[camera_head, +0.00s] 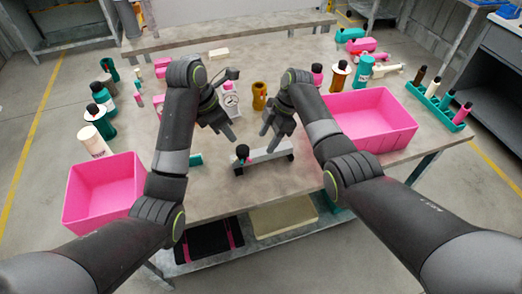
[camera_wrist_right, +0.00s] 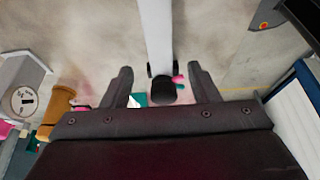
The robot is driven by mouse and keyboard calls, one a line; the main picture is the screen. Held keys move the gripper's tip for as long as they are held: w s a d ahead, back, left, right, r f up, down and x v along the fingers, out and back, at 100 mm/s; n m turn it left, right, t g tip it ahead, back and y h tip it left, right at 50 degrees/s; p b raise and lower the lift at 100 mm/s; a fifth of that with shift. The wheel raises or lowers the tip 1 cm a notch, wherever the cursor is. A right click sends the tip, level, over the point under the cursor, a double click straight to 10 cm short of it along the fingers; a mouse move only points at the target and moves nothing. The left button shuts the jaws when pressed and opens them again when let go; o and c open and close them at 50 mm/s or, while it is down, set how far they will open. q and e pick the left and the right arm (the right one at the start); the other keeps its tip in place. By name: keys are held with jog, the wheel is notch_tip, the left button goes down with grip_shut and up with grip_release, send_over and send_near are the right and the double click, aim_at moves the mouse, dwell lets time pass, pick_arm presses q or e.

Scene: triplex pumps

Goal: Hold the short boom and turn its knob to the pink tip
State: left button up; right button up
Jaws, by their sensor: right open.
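The short boom is a pale grey bar (camera_head: 266,161) on the table in front of my arms. Its dark knob (camera_head: 242,151) stands at the bar's left end, with a little pink and teal beside it. In the right wrist view the bar (camera_wrist_right: 156,32) runs up the picture and the black knob (camera_wrist_right: 162,92) sits between the fingers, with a pink tip (camera_wrist_right: 178,80) at its right. My right gripper (camera_head: 269,138) is open above the boom, its fingers on either side of the knob in the wrist view; contact is unclear. My left gripper (camera_head: 224,131) looks open and empty, left of and behind the knob.
Pink bins stand at left (camera_head: 103,192) and right (camera_head: 372,119). A teal rack (camera_head: 437,104) with bottles is at far right. A brown cylinder (camera_head: 260,96) and a white gauge-like part (camera_head: 230,98) stand behind the grippers.

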aim_at(261, 151)
jog(key=shift+x, duration=3.2)
